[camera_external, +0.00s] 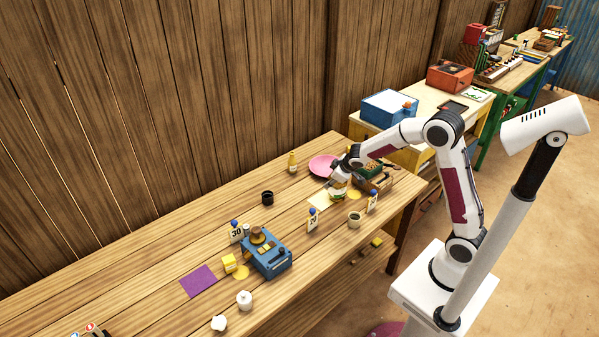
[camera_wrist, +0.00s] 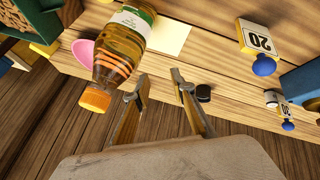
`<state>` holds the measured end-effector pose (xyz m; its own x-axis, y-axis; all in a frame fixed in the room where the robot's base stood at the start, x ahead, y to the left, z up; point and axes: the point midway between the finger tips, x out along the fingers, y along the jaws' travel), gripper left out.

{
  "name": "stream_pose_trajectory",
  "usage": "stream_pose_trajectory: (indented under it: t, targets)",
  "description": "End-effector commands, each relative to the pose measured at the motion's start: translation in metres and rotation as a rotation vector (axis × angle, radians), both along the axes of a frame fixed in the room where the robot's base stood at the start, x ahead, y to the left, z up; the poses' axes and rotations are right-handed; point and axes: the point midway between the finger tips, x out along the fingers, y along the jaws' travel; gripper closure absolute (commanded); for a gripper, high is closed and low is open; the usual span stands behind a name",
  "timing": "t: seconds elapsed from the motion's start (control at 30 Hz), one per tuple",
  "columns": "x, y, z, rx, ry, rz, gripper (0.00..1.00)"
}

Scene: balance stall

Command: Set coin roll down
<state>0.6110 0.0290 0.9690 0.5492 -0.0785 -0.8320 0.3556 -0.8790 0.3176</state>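I cannot make out a coin roll for certain in either view. My gripper (camera_wrist: 160,82) is open in the wrist view, with bare table boards showing between its fingers and nothing held. In the external view my gripper (camera_external: 337,182) is low over the far right part of the wooden table, partly hiding what is there. A bottle of amber liquid with an orange cap (camera_wrist: 126,42) is beside the fingers, on their left in the wrist view. A cream sheet (camera_wrist: 169,34) lies beyond the fingertips.
Number cards with blue knobs (camera_external: 312,219) stand along the table. A blue scale (camera_external: 266,258) and purple mat (camera_external: 198,281) are nearer the camera.

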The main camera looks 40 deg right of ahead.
Motion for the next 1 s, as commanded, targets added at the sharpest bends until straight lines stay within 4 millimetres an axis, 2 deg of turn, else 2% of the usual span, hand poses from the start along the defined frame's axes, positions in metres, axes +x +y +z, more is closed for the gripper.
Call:
stream_pose_trajectory:
  t: [0.1, 0.37, 0.6, 0.8, 1.0]
  targets:
    - [0.027, 0.016, -0.015, 0.014, -0.038, 0.056, 0.75]
    - [0.079, 0.063, -0.043, 0.077, -0.130, 0.202, 0.75]
    - [0.115, 0.123, -0.068, 0.185, -0.211, 0.370, 0.75]
    - [0.127, 0.178, -0.077, 0.312, -0.267, 0.527, 0.75]
    - [0.124, 0.226, -0.064, 0.453, -0.308, 0.681, 0.75]
